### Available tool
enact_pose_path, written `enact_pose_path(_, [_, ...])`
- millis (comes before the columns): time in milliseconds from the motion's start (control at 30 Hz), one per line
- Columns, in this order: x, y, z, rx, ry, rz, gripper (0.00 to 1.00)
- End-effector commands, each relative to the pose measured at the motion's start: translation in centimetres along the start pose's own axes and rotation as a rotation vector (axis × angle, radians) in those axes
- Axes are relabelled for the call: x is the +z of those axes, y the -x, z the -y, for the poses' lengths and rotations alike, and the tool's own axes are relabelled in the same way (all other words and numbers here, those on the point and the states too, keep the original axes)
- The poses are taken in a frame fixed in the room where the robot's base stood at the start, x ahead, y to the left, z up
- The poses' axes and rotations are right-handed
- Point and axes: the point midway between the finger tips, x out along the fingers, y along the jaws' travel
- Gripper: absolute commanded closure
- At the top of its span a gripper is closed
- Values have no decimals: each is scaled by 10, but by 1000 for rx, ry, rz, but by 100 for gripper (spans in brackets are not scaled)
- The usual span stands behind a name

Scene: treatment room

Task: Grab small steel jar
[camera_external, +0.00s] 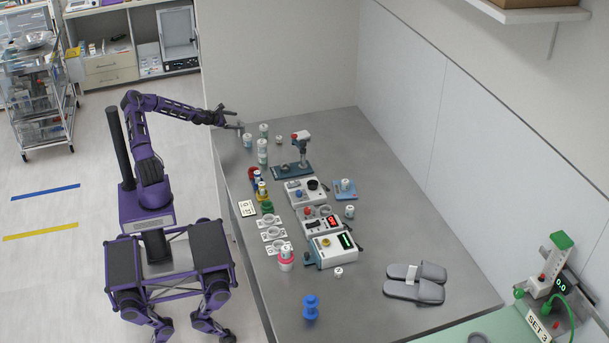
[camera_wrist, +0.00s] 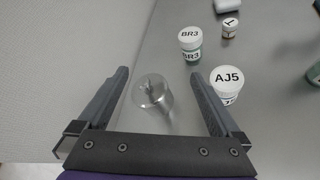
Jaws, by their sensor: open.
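The small steel jar (camera_wrist: 153,97) is a shiny, round metal jar with a small knob on top. In the wrist view it stands between the two fingers of my gripper (camera_wrist: 158,76), with visible space on both sides. My gripper is open and empty. In the external view my gripper (camera_external: 238,126) reaches over the table's far left corner, close to a small grey-blue jar (camera_external: 247,141) that appears to be the steel one. I cannot tell the exact height of the fingers against it.
A white-lidded jar marked AJ5 (camera_wrist: 228,80) stands close to the right finger. A BR3 jar (camera_wrist: 190,42) and a smaller jar (camera_wrist: 231,28) stand farther off. A microscope-like stand (camera_external: 300,152) and several devices fill the middle of the grey table (camera_external: 400,215).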

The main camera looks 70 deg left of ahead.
Motion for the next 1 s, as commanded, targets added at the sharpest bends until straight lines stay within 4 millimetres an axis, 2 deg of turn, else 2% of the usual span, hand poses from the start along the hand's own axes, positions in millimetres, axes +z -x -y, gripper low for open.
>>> enact_pose_path(33, [-31, -2, -1, 10, 113, -19, 0])
enact_pose_path(100, [-63, -5, 0, 29, 238, -32, 0])
enact_pose_path(167, [-76, -10, 2, 45, 319, -24, 0])
enact_pose_path(400, [-74, -26, 2, 95, 472, 57, 0])
enact_pose_path(800, [-71, -69, -2, 97, 482, 65, 0])
enact_pose_path(1000, [-71, -76, -4, 98, 481, 64, 0])
